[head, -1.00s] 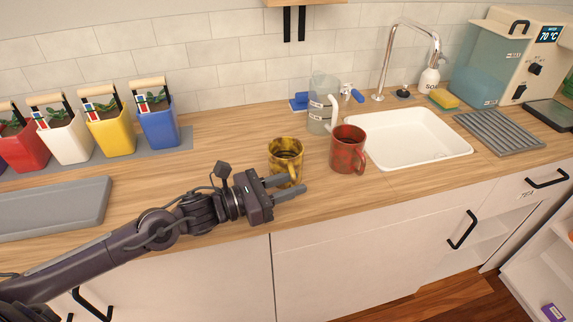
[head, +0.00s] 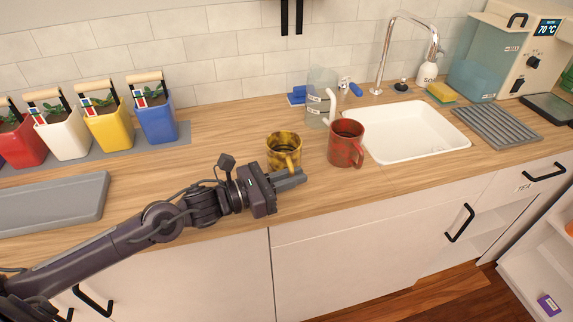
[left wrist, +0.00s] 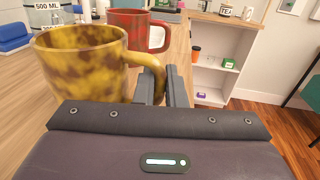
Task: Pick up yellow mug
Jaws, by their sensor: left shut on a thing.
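The yellow mug (head: 284,149) with brown mottling stands upright on the wooden counter, left of a red mug (head: 346,143). My left gripper (head: 293,180) is at the near side of the yellow mug, with its fingers closed on the mug's handle. In the left wrist view the yellow mug (left wrist: 82,70) fills the left side, and its handle runs to the fingers (left wrist: 164,86). The red mug (left wrist: 132,24) is behind it there. My right gripper is not in view.
A clear jug (head: 320,97) stands behind the red mug. A white sink (head: 418,150) lies to the right. A grey tray (head: 50,198) and several planters, including a blue one (head: 157,121), are at the left. Counter left of the yellow mug is clear.

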